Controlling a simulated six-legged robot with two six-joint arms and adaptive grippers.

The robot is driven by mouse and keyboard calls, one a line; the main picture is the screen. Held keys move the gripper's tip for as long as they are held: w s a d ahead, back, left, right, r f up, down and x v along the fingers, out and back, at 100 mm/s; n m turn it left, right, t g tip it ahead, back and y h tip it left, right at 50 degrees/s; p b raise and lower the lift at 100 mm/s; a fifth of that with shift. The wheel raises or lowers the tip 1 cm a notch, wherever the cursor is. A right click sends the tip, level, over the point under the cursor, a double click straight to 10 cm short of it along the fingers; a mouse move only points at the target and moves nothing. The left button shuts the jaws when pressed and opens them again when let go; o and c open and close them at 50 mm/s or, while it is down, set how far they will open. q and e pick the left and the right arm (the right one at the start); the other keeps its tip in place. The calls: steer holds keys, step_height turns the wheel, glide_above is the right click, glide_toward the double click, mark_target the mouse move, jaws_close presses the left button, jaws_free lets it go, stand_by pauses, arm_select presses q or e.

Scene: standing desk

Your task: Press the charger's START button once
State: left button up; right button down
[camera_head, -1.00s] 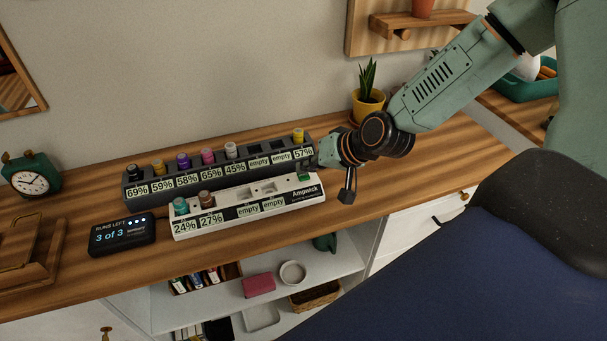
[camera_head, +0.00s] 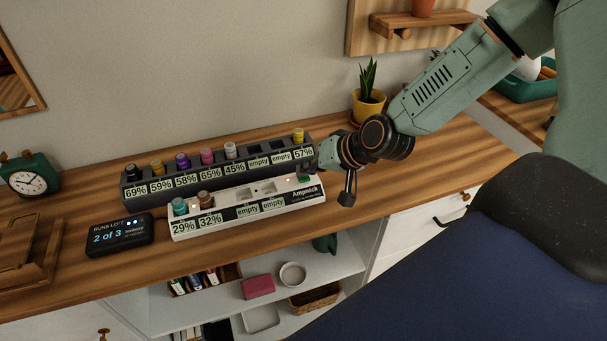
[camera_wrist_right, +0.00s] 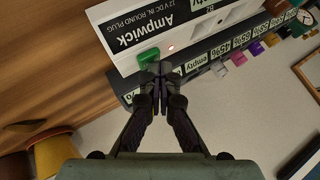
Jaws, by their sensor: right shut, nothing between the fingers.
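The white Ampwick charger (camera_head: 240,225) lies on the wooden desk with two cells in its left slots, labelled 29% and 32%. Its other two slots are labelled empty. The green START button (camera_wrist_right: 148,56) is at the charger's end; it also shows in the head view (camera_head: 304,178). My right gripper (camera_wrist_right: 160,72) is shut and empty, its fingertips right beside the button; I cannot tell whether they touch it. A small light (camera_wrist_right: 171,48) glows near the button. The black display (camera_head: 120,235) reads RUNS LEFT 2 of 3. My left gripper is not in view.
A dark rack (camera_head: 126,190) with several coloured cells and percent labels stands behind the charger. A clock (camera_head: 30,180) and a wooden stand (camera_head: 25,250) are at the left. A potted plant (camera_head: 368,105) stands behind my right wrist. Desk to the right is clear.

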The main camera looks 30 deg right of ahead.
mark_target(307, 178)
steer(key=shift+r, duration=0.1)
steer(key=shift+r+p, duration=0.75)
steer(key=shift+p, duration=0.1)
step_height(307, 178, up, 5)
steer(key=p, duration=0.5)
steer(key=shift+r, duration=0.1)
stand_by(0.9)
